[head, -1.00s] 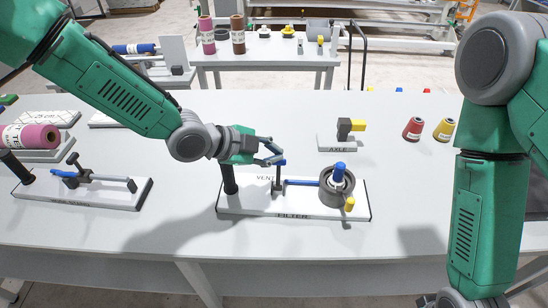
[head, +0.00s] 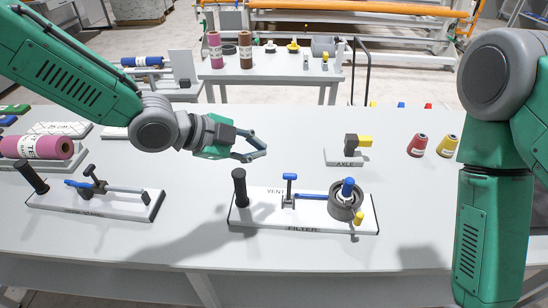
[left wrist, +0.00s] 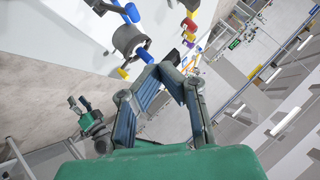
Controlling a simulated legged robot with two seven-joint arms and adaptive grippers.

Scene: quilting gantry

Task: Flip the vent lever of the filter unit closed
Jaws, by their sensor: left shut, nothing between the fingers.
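The filter unit (head: 262,221) is a white board with a black post (head: 240,187), a grey ring-shaped housing (head: 345,203) and a blue-topped piece in it. The vent lever (head: 289,190) stands upright beside the VENT lettering, with a blue crossbar on top. My left gripper (head: 262,148) is shut and empty, above and behind the lever and apart from it. Its fingers also show in the left wrist view (left wrist: 172,72), with the grey housing (left wrist: 128,38) beyond them. My right gripper is outside the head view; a small gripper-like shape in the left wrist view is unclear.
A second board with a black post and blue bar (head: 95,200) lies left. A pink roll (head: 38,147) sits behind it. An axle stand (head: 345,155) and red and yellow spools (head: 417,145) stand back right. The table front is clear.

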